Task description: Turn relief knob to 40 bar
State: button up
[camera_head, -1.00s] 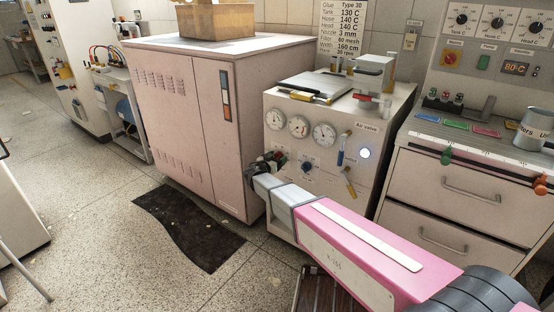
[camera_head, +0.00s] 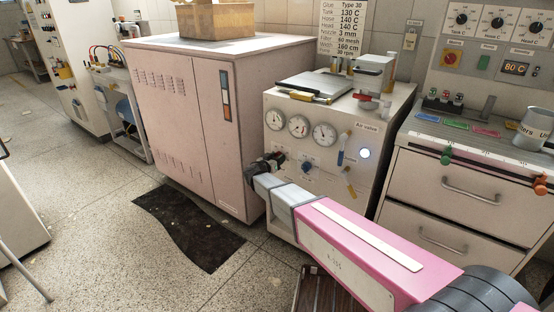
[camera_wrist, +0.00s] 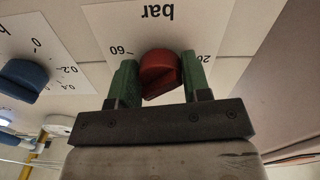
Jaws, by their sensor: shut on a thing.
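The red relief knob (camera_wrist: 160,74) is in the middle of the wrist view, on a white plate (camera_wrist: 200,22) lettered "bar". The plate appears upside down, with 60 left of the knob and 20 right of it. My gripper (camera_wrist: 159,80) has its green fingers on either side of the knob and is shut on it. I cannot read exactly where the knob points. In the head view my gripper (camera_head: 268,163) is at the left front of the white machine (camera_head: 358,195), and it hides the knob there.
A blue knob (camera_wrist: 24,78) with a 0 to 0.4 scale is close by on the left in the wrist view. Several round gauges (camera_head: 298,126) sit above my gripper. A pink cabinet (camera_head: 180,120) stands close on the left. A dark mat (camera_head: 190,225) lies on open floor.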

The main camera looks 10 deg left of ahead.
jog(key=n, duration=0.4)
jog(key=shift+d+n, duration=0.1)
jog(key=shift+n, duration=2)
jog(key=o, duration=0.9)
jog(key=v, duration=1)
jog(key=shift+s+a, duration=0.2)
jog(key=shift+s, duration=0.15)
